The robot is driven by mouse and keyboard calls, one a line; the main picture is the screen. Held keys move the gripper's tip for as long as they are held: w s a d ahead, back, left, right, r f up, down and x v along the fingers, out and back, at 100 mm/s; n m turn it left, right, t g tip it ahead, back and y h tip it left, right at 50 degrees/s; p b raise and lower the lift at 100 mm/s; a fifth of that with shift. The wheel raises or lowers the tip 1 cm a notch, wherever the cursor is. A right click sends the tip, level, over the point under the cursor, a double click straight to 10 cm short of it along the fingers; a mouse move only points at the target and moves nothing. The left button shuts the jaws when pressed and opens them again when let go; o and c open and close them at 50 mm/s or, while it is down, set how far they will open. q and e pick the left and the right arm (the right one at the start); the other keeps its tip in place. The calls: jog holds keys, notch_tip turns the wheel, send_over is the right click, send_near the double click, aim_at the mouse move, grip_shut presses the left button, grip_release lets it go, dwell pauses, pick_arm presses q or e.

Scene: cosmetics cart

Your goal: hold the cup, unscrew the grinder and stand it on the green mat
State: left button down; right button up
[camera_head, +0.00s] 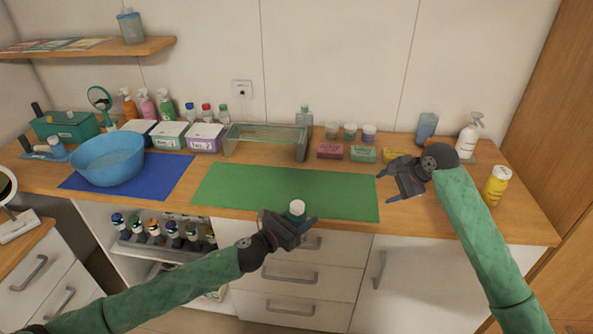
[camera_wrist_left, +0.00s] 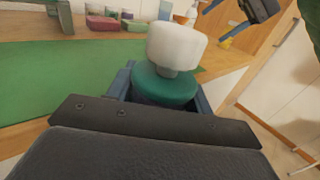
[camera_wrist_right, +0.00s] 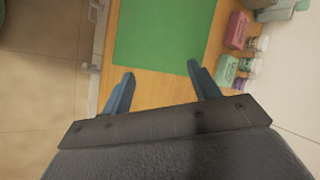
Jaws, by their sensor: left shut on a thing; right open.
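The green cup (camera_head: 296,216) is held by my left gripper (camera_head: 303,228), which is shut on it at the front edge of the green mat (camera_head: 285,191). A white grinder (camera_head: 297,207) sits upright on top of the cup. In the left wrist view the white grinder (camera_wrist_left: 177,45) shows above the green cup (camera_wrist_left: 163,86), between the jaws. My right gripper (camera_head: 384,187) is open and empty, to the right of the mat. In the right wrist view its fingers (camera_wrist_right: 160,85) are apart, with bare wood and the mat's end (camera_wrist_right: 165,35) beyond them.
A blue bowl (camera_head: 108,159) stands on a blue mat (camera_head: 170,182) at left. A clear case (camera_head: 264,140) and several small boxes and jars stand behind the green mat. A yellow bottle (camera_head: 496,186) stands at right. The green mat's surface is clear.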

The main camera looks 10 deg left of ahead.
jog(key=s+a+r+n+g, duration=0.1)
jog(key=a+r+g, duration=0.15)
jog(key=a, duration=0.55)
jog(key=s+a+r+g, duration=0.1)
jog(key=s+a+r, duration=0.15)
jog(key=a, duration=0.45)
notch_tip(320, 180, up, 5)
jog(key=g+h, duration=0.2)
jog(key=h, duration=0.3)
send_over(297, 204)
jog(key=shift+t, duration=0.25)
notch_tip(297, 204, down, 12)
jog(key=shift+r, duration=0.25)
jog(key=c, duration=1.2)
jog(key=shift+o, duration=0.2)
jog(key=n, duration=0.4)
jog(key=o, duration=1.1)
